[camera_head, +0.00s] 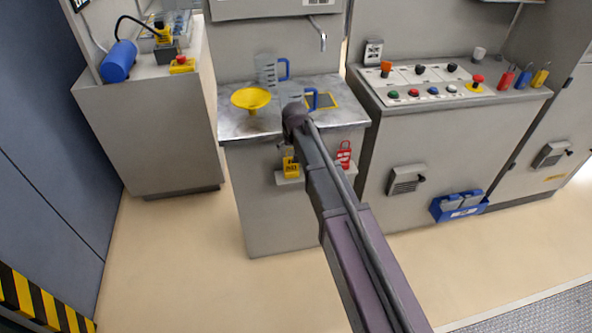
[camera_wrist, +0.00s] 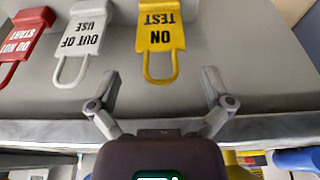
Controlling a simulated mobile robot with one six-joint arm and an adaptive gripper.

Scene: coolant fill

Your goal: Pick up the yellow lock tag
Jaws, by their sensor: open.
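The yellow lock tag (camera_wrist: 159,34) reads "ON TEST", upside down in the wrist view, with its yellow shackle loop pointing towards my gripper (camera_wrist: 160,82). My gripper is open and empty, its two fingers spread wide to either side of the line of the loop. The loop's end lies close to the gap between the fingertips; I cannot tell the depth between them. In the head view the yellow tag (camera_head: 291,168) shows at the front of the sink cabinet, left of my arm. My fingers are not clear there.
A white "OUT OF USE" tag (camera_wrist: 84,40) is left of the yellow one, and a red "DO NOT START" tag (camera_wrist: 24,40) is farther left. A small ledge (camera_head: 287,180) is at the cabinet front. A yellow funnel (camera_head: 251,98) and clear jug (camera_head: 267,70) stand on the worktop above.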

